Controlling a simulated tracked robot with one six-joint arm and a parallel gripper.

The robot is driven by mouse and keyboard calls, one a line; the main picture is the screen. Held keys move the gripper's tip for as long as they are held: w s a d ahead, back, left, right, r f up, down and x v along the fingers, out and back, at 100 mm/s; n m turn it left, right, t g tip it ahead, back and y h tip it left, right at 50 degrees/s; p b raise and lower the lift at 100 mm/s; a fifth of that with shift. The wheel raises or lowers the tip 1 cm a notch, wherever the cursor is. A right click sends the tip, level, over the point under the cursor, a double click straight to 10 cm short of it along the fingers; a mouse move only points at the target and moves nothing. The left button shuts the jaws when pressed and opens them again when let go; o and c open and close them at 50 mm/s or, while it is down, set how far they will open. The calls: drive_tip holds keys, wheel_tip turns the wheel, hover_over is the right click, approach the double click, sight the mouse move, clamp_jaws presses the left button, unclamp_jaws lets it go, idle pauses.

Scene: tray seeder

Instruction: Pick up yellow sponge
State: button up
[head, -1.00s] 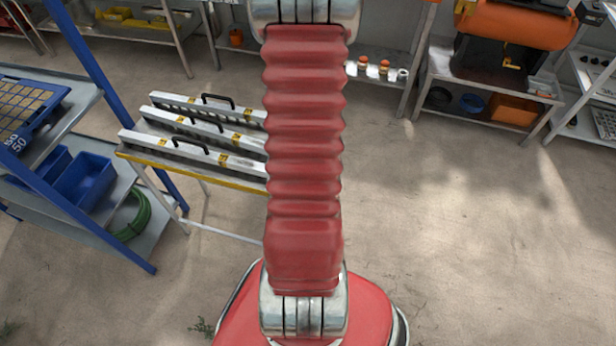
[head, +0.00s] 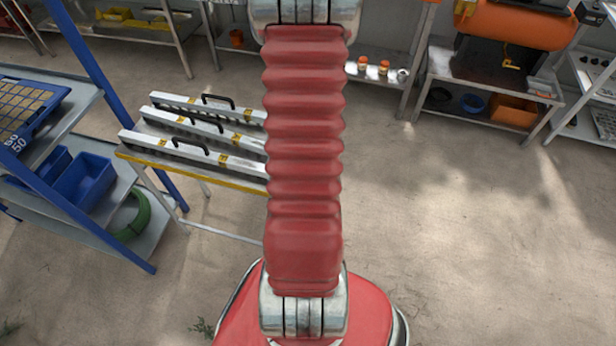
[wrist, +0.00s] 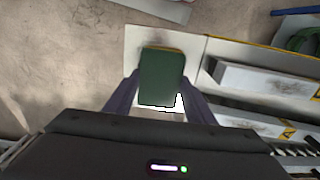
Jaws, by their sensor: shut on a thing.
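In the wrist view the sponge (wrist: 162,75) shows mainly its dark green face, with a thin yellow-brown strip along its upper edge. My gripper (wrist: 160,84) has its two dark purple fingers on the left and right sides of the sponge and is shut on it. A pale square surface (wrist: 138,42) with a dark smudge lies behind the sponge. I cannot tell whether the sponge touches it or is held above it. The head view does not show the sponge or my gripper; my red arm fills its middle.
White bars with black handles (head: 190,150) lie on a yellow-edged stand (head: 240,186), left of my arm. A blue-framed rack (head: 100,213) with blue bins (head: 85,180) and a green hose (head: 135,218) stands further left. The floor (head: 480,220) on the right is clear.

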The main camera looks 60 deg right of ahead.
drive_tip(key=shift+r, duration=0.15)
wheel_tip(320, 180, up, 10)
idle(0.7)
idle(0.4)
